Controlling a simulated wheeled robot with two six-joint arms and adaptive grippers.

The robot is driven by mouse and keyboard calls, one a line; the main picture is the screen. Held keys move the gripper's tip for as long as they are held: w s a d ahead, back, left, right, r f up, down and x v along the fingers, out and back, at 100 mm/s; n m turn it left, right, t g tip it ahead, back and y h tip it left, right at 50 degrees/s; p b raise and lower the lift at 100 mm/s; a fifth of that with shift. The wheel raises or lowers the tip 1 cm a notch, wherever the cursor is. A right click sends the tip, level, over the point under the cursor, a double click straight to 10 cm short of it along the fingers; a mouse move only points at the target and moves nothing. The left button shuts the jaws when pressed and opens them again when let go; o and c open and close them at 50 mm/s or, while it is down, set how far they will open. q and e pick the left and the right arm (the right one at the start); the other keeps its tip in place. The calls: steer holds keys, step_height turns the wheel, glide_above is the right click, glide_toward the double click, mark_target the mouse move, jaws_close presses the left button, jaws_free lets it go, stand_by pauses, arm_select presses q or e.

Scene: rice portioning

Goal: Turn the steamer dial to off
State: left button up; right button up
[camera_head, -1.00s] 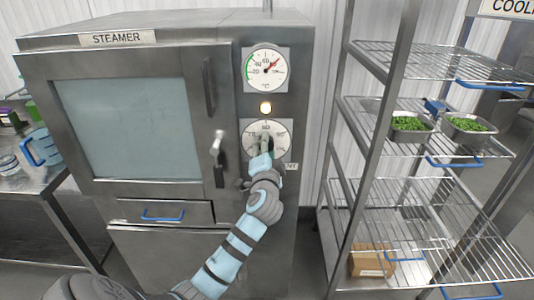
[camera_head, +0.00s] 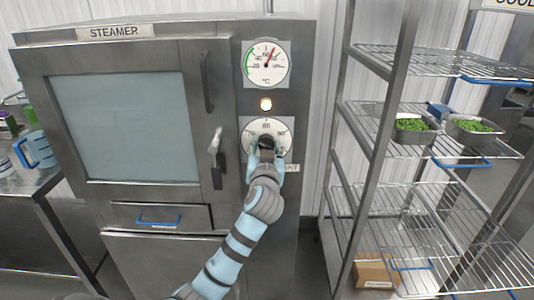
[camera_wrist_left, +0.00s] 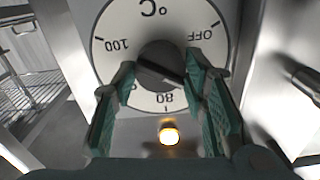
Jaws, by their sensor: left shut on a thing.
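The steamer (camera_head: 130,120) stands at the left of the head view. Its round white dial (camera_head: 254,128) is on the panel under a lit lamp. In the left wrist view the dial face (camera_wrist_left: 112,22) appears upside down, with OFF, 80 and 100 marks. My left gripper (camera_head: 266,147) is at the dial, its arm reaching up from below. In the left wrist view its fingers (camera_wrist_left: 162,82) are on either side of the dark knob (camera_wrist_left: 158,60), shut on it. I cannot tell the exact setting of the knob. My right gripper is not in view.
A temperature gauge (camera_head: 267,64) is above the lamp (camera_head: 265,104), its needle pointing up and slightly right. The steamer's door handle (camera_head: 216,150) is left of my gripper. A wire rack (camera_head: 385,190) with trays of green food stands to the right.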

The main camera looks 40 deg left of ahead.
arm_select(q)
steer(key=n+b, duration=0.3)
steer(key=n, duration=0.3)
steer(key=shift+b, duration=0.3)
steer(key=n+b, duration=0.2)
steer(key=n, duration=0.2)
steer(key=shift+a+n, duration=0.1)
steer(key=shift+n, duration=0.2)
steer(key=shift+n+b, duration=0.8)
steer(key=shift+n, duration=0.1)
steer(key=o, duration=1.1)
steer(key=shift+o, duration=0.2)
steer(key=v, duration=1.2)
